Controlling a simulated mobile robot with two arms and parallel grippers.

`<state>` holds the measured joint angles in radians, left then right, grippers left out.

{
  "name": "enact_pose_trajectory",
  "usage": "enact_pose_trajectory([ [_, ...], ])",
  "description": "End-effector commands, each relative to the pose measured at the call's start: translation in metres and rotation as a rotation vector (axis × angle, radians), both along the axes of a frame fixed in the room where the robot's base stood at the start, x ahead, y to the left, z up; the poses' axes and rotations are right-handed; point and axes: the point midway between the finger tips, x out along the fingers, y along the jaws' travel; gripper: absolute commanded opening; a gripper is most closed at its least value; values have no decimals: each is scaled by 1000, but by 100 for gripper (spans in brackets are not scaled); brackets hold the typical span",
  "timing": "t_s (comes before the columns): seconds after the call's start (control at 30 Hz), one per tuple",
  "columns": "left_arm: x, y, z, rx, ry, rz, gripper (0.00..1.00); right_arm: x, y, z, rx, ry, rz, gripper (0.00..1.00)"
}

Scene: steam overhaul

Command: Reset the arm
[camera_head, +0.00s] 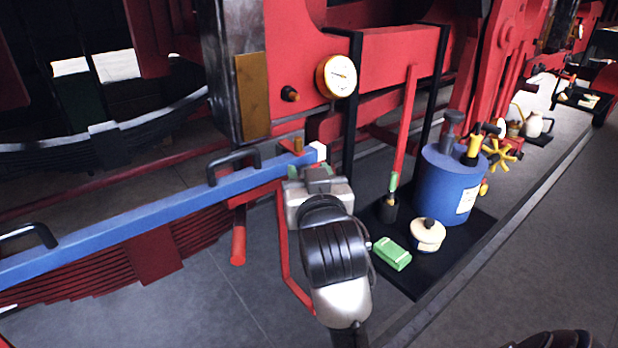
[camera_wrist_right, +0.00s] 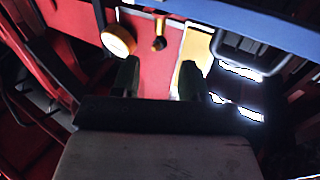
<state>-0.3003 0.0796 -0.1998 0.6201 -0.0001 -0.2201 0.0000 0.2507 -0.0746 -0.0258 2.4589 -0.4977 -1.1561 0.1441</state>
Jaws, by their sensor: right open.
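My right gripper (camera_head: 309,172) is in the middle of the head view, beside the white-tipped end of a long blue bar (camera_head: 130,217). In the right wrist view the two dark fingers of this gripper (camera_wrist_right: 158,78) stand apart with nothing between them. Beyond them are a red panel and a brass-coloured plate. The blue bar also crosses the top right of the wrist view (camera_wrist_right: 260,22), with a black handle (camera_wrist_right: 245,52) under it. Whether the gripper touches the bar cannot be told. My left gripper is not in view.
A round gauge (camera_head: 336,76) is fixed to the red machine frame. A black mat (camera_head: 466,238) holds a blue canister (camera_head: 446,188), a white-lidded jar (camera_head: 427,235), a green block (camera_head: 392,254) and a brush cup. A yellow handwheel (camera_head: 502,154) is behind.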

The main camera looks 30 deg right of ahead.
Motion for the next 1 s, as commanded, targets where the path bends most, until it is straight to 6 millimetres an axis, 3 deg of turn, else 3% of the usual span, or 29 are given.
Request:
enact_pose_trajectory([
  [0.33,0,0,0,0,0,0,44,0,0,-1,0,3,1,44],
  [0.43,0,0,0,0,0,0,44,-1,2,-18,0,56,18,44],
  [0.57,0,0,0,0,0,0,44,-12,13,-81,7,255,85,44],
  [0.7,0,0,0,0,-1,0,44,-51,31,-174,27,573,199,44],
  [0.8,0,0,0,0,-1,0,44,-86,42,-223,47,764,272,44],
  [1.0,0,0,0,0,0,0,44,-152,57,-284,84,1046,382,44],
])
